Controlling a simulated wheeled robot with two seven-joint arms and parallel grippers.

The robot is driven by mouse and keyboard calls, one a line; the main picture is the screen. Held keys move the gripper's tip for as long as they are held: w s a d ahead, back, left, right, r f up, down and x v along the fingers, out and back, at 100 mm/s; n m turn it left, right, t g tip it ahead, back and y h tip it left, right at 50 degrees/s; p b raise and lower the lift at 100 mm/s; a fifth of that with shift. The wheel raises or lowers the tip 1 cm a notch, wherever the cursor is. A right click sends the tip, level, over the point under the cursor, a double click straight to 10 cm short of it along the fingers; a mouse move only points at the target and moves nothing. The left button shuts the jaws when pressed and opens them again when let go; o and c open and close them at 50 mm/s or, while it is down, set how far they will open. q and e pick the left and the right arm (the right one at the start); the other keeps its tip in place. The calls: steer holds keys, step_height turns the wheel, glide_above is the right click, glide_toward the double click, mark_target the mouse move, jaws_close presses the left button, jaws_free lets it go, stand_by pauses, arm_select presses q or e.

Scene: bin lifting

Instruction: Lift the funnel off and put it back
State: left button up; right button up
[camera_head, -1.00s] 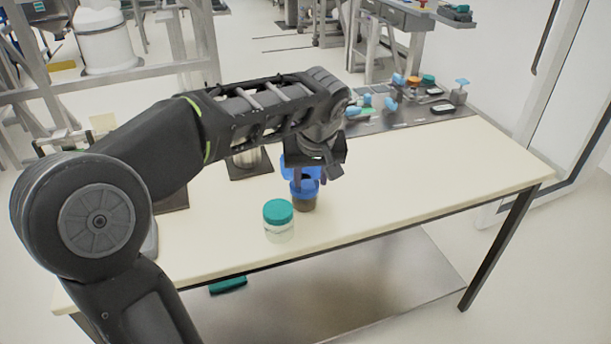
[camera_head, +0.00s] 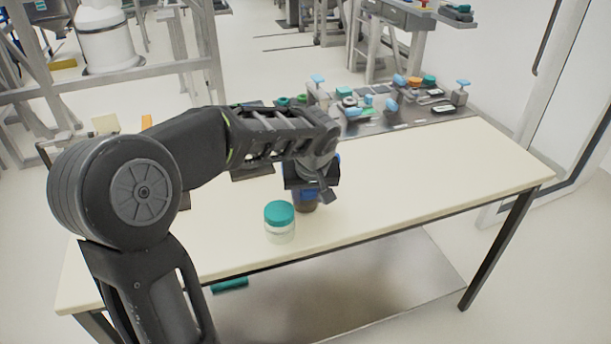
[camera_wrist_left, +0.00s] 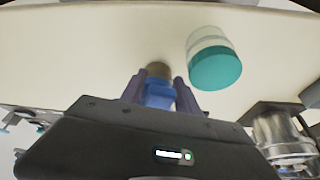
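A blue funnel (camera_wrist_left: 160,93) sits at a small jar with dark brown contents (camera_head: 305,205) on the table. In the head view my gripper largely hides the funnel. My left gripper (camera_wrist_left: 160,88) is low over the jar, pointing down, with one dark finger on each side of the blue part. I cannot tell whether the fingers touch it or stand just clear of it. The brown jar (camera_wrist_left: 158,70) shows beyond the fingertips in the left wrist view. My right gripper is in neither view.
A clear jar with a teal lid (camera_head: 279,220) stands close by, in front and to the left; the left wrist view shows it too (camera_wrist_left: 214,62). The table's right side (camera_head: 450,180) is clear.

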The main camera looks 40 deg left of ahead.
arm_select(q)
steer(key=shift+c, duration=0.5)
jaws_close()
stand_by(0.3)
